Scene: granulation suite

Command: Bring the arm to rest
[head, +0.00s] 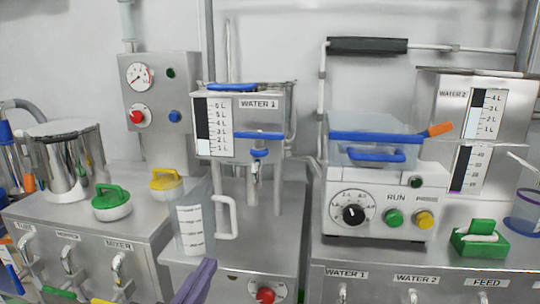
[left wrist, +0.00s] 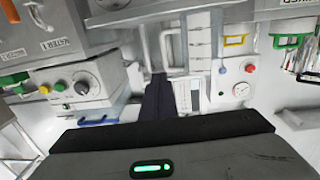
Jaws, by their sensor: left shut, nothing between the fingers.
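My left gripper (head: 196,282) shows at the bottom of the head view as narrow purple-grey fingers, in front of the bench. In the left wrist view its dark fingers (left wrist: 158,98) lie together with nothing between them. My right gripper is in neither view.
A steel pot (head: 66,165), green-handled lid (head: 111,203) and yellow-handled lid (head: 166,183) stand at left. A control box (head: 377,208) carries a blue-rimmed clear bin (head: 375,138). A green holder (head: 478,241) sits at right. Handles (head: 118,268) project from the bench front.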

